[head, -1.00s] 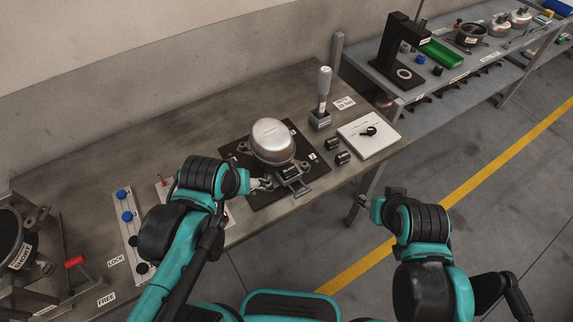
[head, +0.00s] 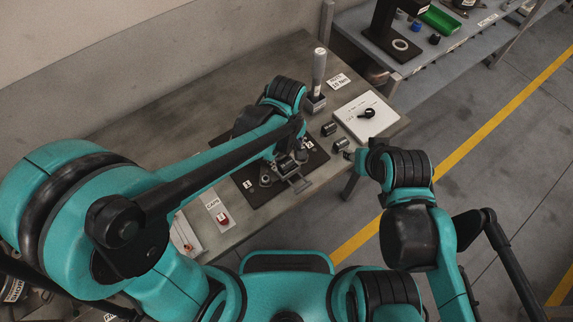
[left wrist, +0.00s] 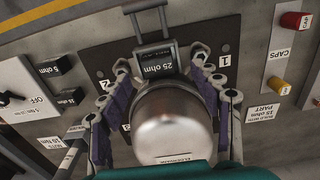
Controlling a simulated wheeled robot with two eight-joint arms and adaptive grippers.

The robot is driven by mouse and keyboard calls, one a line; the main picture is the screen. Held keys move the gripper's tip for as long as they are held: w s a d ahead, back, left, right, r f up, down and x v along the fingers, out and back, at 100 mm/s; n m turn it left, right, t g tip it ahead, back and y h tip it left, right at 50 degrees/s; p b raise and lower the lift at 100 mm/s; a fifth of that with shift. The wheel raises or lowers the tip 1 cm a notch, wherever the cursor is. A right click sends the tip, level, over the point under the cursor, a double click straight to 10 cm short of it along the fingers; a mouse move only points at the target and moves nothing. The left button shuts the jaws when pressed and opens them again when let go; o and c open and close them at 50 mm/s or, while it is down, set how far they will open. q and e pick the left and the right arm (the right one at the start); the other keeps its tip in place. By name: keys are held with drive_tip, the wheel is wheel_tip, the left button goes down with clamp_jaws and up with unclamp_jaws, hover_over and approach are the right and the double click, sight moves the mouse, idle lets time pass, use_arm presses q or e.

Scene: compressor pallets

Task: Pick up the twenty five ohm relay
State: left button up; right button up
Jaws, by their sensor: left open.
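The relay labelled 25 ohm (left wrist: 157,63) sits in a grey bracket at the front of the silver compressor dome (left wrist: 172,125) in the left wrist view. It also shows in the head view (head: 288,166), partly covered by my gripper. My left gripper (left wrist: 160,66) is open, its two fingers spread on either side of the dome and relay, apart from the relay. In the head view, my left gripper (head: 287,154) hangs over the pallet, and my arm hides the dome. My right gripper (head: 350,154) is beside the table's edge; its fingers are too small to read.
Two more small black relays (head: 329,129) (head: 340,144) lie beside the black pallet (head: 318,153).

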sight(287, 163)
use_arm(q)
drive_tip(key=f, duration=0.1)
drive_tip(key=f+b, duration=0.1)
drive_tip(key=f, duration=0.2)
drive_tip(key=shift+w+d+f+b, duration=0.1)
drive_tip(key=shift+w+f+b, duration=0.1)
drive_tip(key=shift+w+b, duration=0.1)
drive_tip(key=shift+s, duration=0.1)
drive_tip(key=shift+c, duration=0.3)
use_arm(e)
drive_tip(key=shift+f, duration=0.9)
use_arm(q)
drive_tip(key=c, duration=1.2)
drive_tip(key=shift+r, duration=0.15)
